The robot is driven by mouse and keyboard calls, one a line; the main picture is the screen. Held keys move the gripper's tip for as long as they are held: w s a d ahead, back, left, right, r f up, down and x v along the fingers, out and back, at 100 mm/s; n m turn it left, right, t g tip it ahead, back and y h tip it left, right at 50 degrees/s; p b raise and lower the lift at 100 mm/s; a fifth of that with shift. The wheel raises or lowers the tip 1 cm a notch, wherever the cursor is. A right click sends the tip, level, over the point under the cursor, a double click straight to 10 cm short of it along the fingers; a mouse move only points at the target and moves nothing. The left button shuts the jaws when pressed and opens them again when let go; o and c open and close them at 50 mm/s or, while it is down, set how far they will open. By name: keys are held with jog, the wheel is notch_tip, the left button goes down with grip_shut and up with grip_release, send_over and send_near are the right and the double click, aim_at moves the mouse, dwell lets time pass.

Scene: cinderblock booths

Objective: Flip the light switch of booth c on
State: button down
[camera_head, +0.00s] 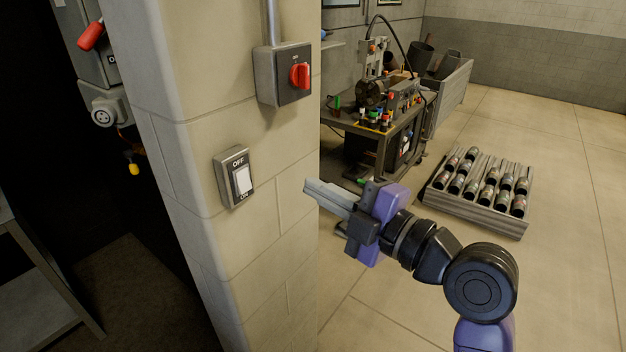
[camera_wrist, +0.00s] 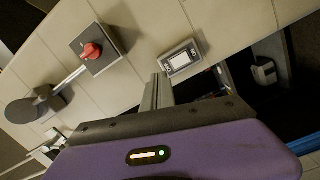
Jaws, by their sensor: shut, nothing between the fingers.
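A light switch (camera_head: 236,178) with a white rocker in a grey frame is on the cinderblock pillar; it is marked OFF at the top and, it seems, ON at the bottom. I cannot tell which way the rocker is tipped. The switch also shows in the wrist view (camera_wrist: 180,60), just beyond the fingertips. My gripper (camera_head: 309,188) is shut and empty, to the right of the switch and apart from it, its fingers pointing left toward the pillar. In the wrist view the shut fingers (camera_wrist: 157,84) point up. No booth letter is visible.
A grey box with a red rotary knob (camera_head: 284,74) is above and right of the switch. The booth left of the pillar is dark. A cluttered workbench (camera_head: 385,115) and a crate of cans (camera_head: 478,217) stand behind my arm. Floor at right is clear.

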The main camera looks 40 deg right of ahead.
jog(key=f+n, duration=0.1)
jog(key=s+f+n+g+y, duration=0.1)
jog(key=n, duration=0.1)
jog(key=a+f+n+g, duration=0.1)
jog(key=shift+s+f+n, duration=0.2)
jog(key=shift+s+n, duration=0.15)
jog(key=shift+n, duration=0.05)
jog(key=shift+w+a+f, duration=0.1)
jog(key=b, duration=0.6)
send_near(247, 189)
jog(key=x, duration=0.5)
jog(key=shift+w, duration=0.35)
jog(key=shift+w+a+f, duration=0.15)
jog(key=shift+w+a, duration=0.05)
jog(key=shift+w, duration=0.35)
